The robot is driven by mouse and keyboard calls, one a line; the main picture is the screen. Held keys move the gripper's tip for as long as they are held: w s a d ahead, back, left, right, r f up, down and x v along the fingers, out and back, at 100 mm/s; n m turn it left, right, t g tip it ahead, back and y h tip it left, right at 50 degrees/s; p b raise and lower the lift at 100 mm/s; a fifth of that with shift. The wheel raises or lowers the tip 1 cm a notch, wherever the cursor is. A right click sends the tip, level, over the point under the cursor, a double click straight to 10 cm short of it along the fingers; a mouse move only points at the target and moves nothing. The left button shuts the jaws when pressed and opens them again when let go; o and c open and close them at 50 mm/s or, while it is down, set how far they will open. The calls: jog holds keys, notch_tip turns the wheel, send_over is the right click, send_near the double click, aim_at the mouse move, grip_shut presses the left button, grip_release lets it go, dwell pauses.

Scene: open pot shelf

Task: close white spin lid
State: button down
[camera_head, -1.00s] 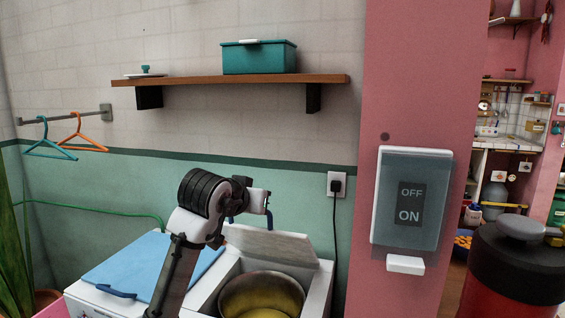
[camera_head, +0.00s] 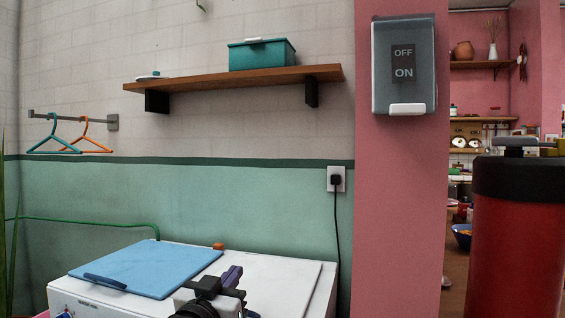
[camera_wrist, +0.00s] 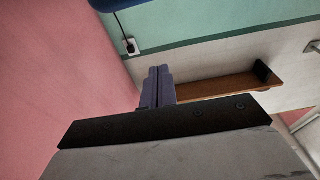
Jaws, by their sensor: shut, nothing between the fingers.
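The white spin lid (camera_head: 288,284) lies flat over the right side of the white twin-tub machine in the head view, and no tub opening shows. My gripper (camera_head: 232,278) is just left of the lid's middle, in front of or over the machine top. Whether it touches the lid cannot be told. In the wrist view the purple-grey fingers (camera_wrist: 158,86) are together and hold nothing. The lid's front part is cut off by the frame's lower edge.
A blue lid (camera_head: 150,268) lies on the machine's left side. Behind are a wall socket with a plug (camera_head: 336,180), a wooden shelf (camera_head: 230,80) and a switch box (camera_head: 404,66) on the pink wall. A red cylinder (camera_head: 518,250) stands at right.

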jog(key=shift+t, duration=0.5)
jog(key=f+b, duration=0.2)
jog(key=f, duration=0.1)
jog(key=s+f+b, duration=0.1)
jog(key=f+b, duration=0.1)
jog(key=f, duration=0.1)
jog(key=shift+s+a, duration=0.1)
jog(key=shift+s, duration=0.05)
jog(key=shift+s+f+b, duration=0.1)
jog(key=shift+f+b, duration=0.45)
jog(key=shift+f, duration=0.25)
